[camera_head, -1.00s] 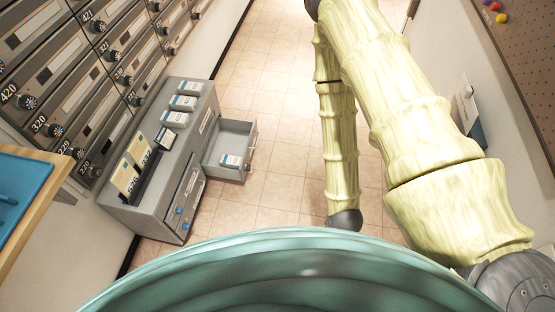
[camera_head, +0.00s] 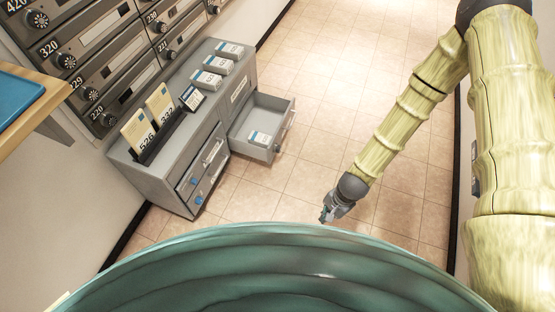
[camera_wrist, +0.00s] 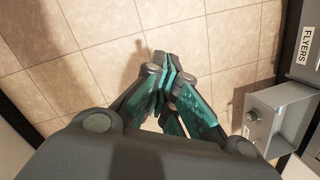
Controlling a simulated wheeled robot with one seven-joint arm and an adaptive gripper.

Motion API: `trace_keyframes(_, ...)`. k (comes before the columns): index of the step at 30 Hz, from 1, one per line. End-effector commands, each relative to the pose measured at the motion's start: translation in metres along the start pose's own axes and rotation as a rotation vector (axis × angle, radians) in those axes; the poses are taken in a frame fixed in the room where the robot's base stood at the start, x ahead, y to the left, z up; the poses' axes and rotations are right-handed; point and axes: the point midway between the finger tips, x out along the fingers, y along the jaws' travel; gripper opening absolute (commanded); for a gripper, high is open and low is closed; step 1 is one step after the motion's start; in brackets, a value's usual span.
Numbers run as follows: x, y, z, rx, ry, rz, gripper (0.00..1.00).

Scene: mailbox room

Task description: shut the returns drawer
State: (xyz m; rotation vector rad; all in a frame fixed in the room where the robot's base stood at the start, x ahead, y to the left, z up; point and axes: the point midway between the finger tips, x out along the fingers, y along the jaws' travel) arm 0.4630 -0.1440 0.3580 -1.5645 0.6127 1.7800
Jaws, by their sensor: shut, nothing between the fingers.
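The open grey drawer (camera_head: 258,146) sticks out from the right side of the grey cabinet (camera_head: 150,180), with a white labelled packet (camera_head: 261,138) inside. I cannot read a returns label on it. The drawer also shows at the right edge in the wrist view (camera_wrist: 275,118), with a round knob (camera_wrist: 252,116) on its front. My gripper (camera_head: 325,216) is apart from the drawer, low and to its right in the head view, above the tiled floor. Its teal fingers (camera_wrist: 170,85) are together and empty in the wrist view.
The cabinet top holds several white packets (camera_head: 213,66) and yellow cards (camera_head: 160,103). A FLYERS label (camera_wrist: 307,45) shows on the cabinet. Numbered mailboxes (camera_head: 95,65) line the left wall, and a wooden counter (camera_head: 35,110) juts in. Tiled floor between drawer and gripper is clear.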

Motion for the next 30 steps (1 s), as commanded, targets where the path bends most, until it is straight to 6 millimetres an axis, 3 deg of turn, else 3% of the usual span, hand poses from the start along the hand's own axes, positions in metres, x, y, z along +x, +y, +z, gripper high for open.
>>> trace_keyframes(1,0.023,-0.014,-0.009,0.057,-0.015,-0.021,0.00)
trace_keyframes(3,0.037,-0.034,-0.017,0.137,-0.042,-0.046,0.00)
trace_keyframes(13,0.081,-0.135,-0.063,0.503,-0.205,-0.185,0.00)
trace_keyframes(18,0.090,-0.189,-0.092,0.680,-0.314,-0.269,0.00)
trace_keyframes(24,0.084,-0.243,-0.127,0.851,-0.446,-0.363,0.00)
trace_keyframes(30,0.072,-0.273,-0.148,0.943,-0.530,-0.417,0.00)
